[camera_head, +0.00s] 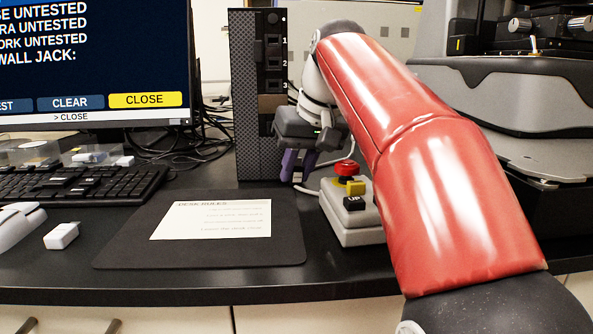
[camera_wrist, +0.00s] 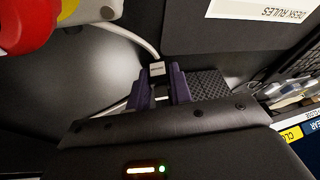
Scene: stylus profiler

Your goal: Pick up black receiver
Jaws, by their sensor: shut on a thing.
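My gripper (camera_head: 297,166) has purple fingers and points down just left of the control box, in front of the dark tower. In the wrist view my gripper (camera_wrist: 160,78) is shut on a small piece with a silver-grey end (camera_wrist: 157,69) that sticks out past the fingertips. It looks like the black receiver with a metal plug end; its body is mostly hidden between the fingers.
A control box (camera_head: 350,215) with a red button stands right of my gripper, with a pale cable near the fingers. A dark mat (camera_head: 125,245) bears a paper (camera_head: 212,220). A keyboard (camera_head: 85,184) and monitor (camera_head: 90,60) are left. The perforated tower (camera_head: 254,120) stands close behind.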

